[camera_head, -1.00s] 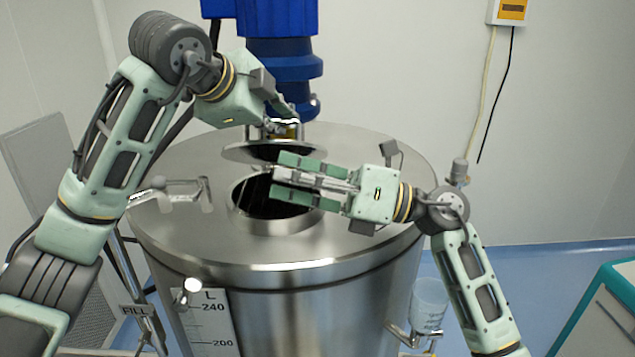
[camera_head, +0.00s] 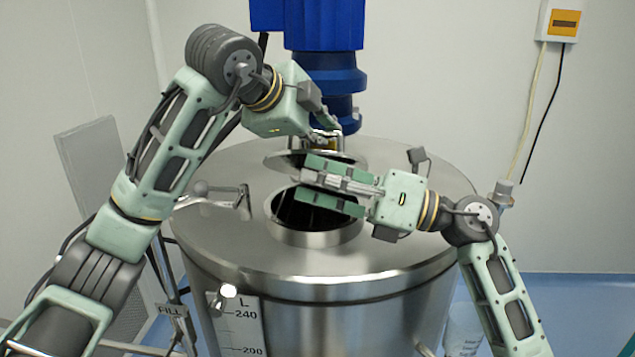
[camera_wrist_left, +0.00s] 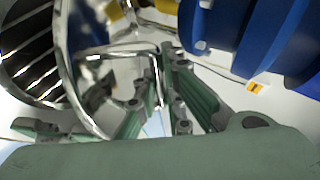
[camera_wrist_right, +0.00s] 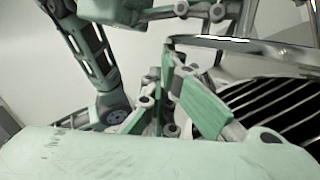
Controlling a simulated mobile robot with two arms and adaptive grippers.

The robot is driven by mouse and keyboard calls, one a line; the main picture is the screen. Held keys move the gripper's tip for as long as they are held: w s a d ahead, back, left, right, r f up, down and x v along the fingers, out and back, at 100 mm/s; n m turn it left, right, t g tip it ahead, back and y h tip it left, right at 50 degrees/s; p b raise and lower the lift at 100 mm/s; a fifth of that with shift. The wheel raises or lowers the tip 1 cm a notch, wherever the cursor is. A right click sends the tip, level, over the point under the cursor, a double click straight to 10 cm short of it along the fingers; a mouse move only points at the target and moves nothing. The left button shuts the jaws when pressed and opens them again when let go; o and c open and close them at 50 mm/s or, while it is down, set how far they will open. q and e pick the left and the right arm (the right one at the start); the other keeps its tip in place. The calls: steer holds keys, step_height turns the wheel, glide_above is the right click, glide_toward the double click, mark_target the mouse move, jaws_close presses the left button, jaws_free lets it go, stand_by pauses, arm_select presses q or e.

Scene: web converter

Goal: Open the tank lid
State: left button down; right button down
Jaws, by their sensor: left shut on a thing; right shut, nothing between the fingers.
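The steel tank (camera_head: 400,255) has a round opening in its top, with a raised collar (camera_head: 315,238) around it and dark bars inside. The round tank lid (camera_head: 280,160) is raised and tilted behind the opening. My left gripper (camera_head: 328,135) is shut on the lid's handle; the bent metal handle (camera_wrist_left: 125,52) shows between its fingers in the left wrist view. My right gripper (camera_head: 312,185) is shut and empty, over the opening in front of the lid. In the right wrist view its fingertips (camera_wrist_right: 172,72) are close to the lid's rim (camera_wrist_right: 230,43); contact is unclear.
A blue motor unit (camera_head: 325,75) stands behind the lid, close to my left gripper. A metal clamp arm (camera_head: 225,193) lies on the tank top at left. A switch box (camera_head: 560,20) with cables hangs on the back wall. The tank top's front is clear.

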arm_select(q)
steer(key=c, duration=1.9)
jaws_free()
steer(key=shift+s+f, duration=0.2)
arm_select(e)
steer(key=shift+r, duration=0.35)
arm_select(q)
steer(key=shift+o, duration=0.2)
